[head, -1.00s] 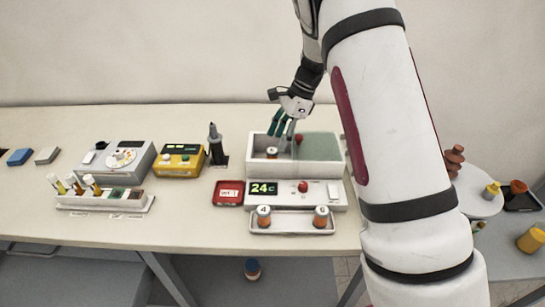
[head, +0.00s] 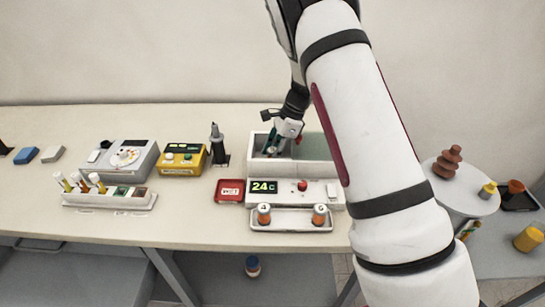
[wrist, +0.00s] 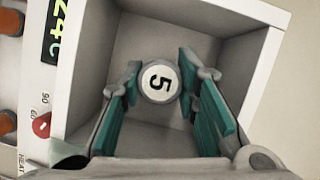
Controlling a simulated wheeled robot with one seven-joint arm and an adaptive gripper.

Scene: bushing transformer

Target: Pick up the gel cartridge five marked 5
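The gel cartridge marked 5 (wrist: 160,83) stands upright in the open white compartment (wrist: 185,15), its round white top facing the wrist camera. My gripper (wrist: 159,78) has its teal-padded fingers on either side of the cartridge top, with a thin gap seeming to show at each side. In the head view my gripper (head: 279,146) reaches down into the left compartment of the white bath unit (head: 290,169), and the cartridge is hidden there. Cartridge 4 (head: 264,216) and cartridge 6 (head: 320,217) stand in the front tray (head: 291,227).
The compartment walls closely surround my fingers. The unit's front carries a 24c display (head: 264,187) and a red knob (head: 303,186). A red-framed sign (head: 230,191), a black pen-like tool (head: 217,147) and a yellow device (head: 183,158) stand to the left.

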